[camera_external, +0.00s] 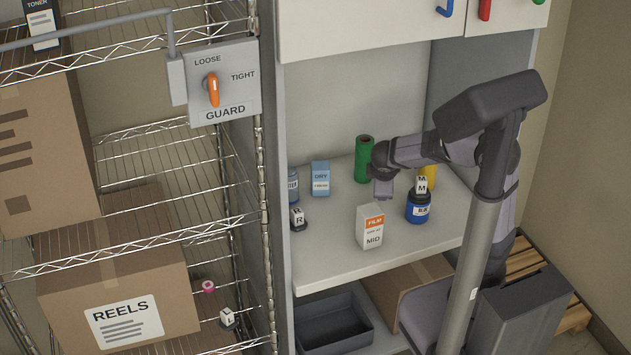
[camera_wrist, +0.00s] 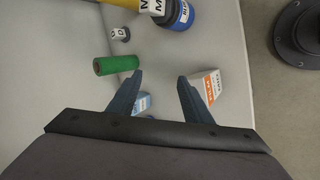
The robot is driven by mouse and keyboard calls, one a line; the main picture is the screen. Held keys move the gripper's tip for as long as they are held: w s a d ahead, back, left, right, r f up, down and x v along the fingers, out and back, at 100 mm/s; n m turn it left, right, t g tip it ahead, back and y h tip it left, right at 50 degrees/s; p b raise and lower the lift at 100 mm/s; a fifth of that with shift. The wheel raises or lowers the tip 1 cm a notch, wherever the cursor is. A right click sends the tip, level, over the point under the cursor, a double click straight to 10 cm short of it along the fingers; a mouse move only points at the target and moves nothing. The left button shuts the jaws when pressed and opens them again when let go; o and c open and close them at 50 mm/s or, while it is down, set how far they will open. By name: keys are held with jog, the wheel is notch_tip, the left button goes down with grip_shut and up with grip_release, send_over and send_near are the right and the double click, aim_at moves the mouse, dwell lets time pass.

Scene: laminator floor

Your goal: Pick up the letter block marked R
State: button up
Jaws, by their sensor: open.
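The letter block marked R (camera_external: 298,219) is a small white block with dark lettering and a dark lower part. It sits at the left end of the cabinet shelf (camera_external: 330,265) in the external view. I cannot make it out in the wrist view. My gripper (camera_external: 383,189) is above the shelf, to the right of the R block and well apart from it, near the green cylinder (camera_external: 364,158). In the wrist view my gripper (camera_wrist: 160,77) is open with nothing between its fingers.
A blue DRY box (camera_external: 320,178) and a blue jar (camera_external: 293,184) stand behind the R block. A FILM box (camera_external: 370,227) stands to its right. An M block (camera_external: 422,185) sits on another blue jar (camera_external: 419,208). The shelf front between R and FILM is clear.

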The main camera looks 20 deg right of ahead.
jog(key=w+a+f+n+t+b, duration=0.1)
jog(key=w+a+f+n+t, duration=0.2)
jog(key=a+n, duration=0.55)
jog(key=n+t+y+b, duration=0.4)
jog(key=n+t+b, duration=0.4)
jog(key=n+b, duration=0.65)
send_near(299, 215)
jog(key=shift+s+d+f, duration=0.15)
jog(key=shift+s+d, duration=0.15)
jog(key=shift+s, duration=0.25)
jog(key=shift+s+d+f, duration=0.1)
jog(key=shift+s+d, duration=0.25)
jog(key=shift+s, duration=0.15)
jog(key=shift+s+a+n+y, duration=0.2)
jog(key=shift+a+n+y, duration=0.2)
jog(key=shift+n, duration=0.3)
jog(key=shift+w+a+p, duration=0.15)
jog(key=shift+w+p, duration=0.45)
jog(key=shift+w, duration=2.4)
jog(key=shift+w+a+p, duration=0.15)
jog(key=shift+w+p, duration=0.4)
jog(key=shift+w, duration=2.5)
jog(key=shift+c, duration=0.3)
grip_shut()
jog(key=shift+r, duration=0.1)
